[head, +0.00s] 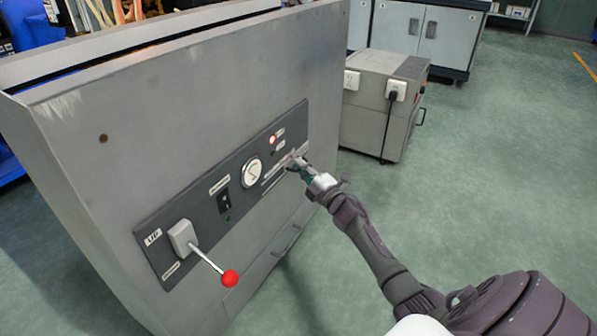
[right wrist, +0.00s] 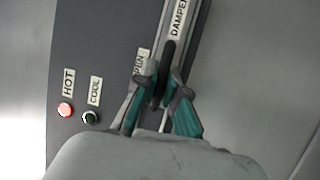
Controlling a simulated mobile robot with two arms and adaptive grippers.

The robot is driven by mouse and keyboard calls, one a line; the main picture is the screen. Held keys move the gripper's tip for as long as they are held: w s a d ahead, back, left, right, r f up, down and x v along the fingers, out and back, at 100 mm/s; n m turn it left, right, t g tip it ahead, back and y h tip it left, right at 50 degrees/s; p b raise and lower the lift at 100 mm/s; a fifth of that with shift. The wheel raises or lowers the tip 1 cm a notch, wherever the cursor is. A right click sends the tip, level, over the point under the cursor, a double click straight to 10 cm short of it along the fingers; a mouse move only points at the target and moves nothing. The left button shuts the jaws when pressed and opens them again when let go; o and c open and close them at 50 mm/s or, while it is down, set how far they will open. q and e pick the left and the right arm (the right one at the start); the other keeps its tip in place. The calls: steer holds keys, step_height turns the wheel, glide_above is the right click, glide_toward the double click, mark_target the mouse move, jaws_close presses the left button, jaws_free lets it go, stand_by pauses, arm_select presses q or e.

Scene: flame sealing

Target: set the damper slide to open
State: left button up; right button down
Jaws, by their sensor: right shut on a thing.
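The damper slide is a dark knob (right wrist: 167,56) in a slotted track that runs along the grey control panel. The track bears a DAMPER label (right wrist: 180,17), and a partly covered label ending in "PEN" (right wrist: 138,62) is beside the knob. My right gripper (head: 298,165) is at the right end of the panel in the head view. In the right wrist view its fingers (right wrist: 166,85) are shut on the knob, one on each side. The fingers hide part of the knob and that end of the track. My left gripper is not in view.
The HOT lamp (right wrist: 65,110) glows red; the COOL lamp (right wrist: 90,117) is dark. A grey box (head: 372,105) with a plugged cable stands behind. The right floor is clear.

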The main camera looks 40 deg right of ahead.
steer(key=shift+d+r, duration=0.1)
steer(key=shift+d, duration=0.15)
steer(key=c, duration=1.2)
jaws_free()
steer(key=shift+w, duration=0.1)
steer(key=s, duration=0.4)
steer(key=s+f, duration=0.1)
steer(key=s, duration=0.3)
steer(key=s+f, duration=0.1)
steer(key=s, duration=0.3)
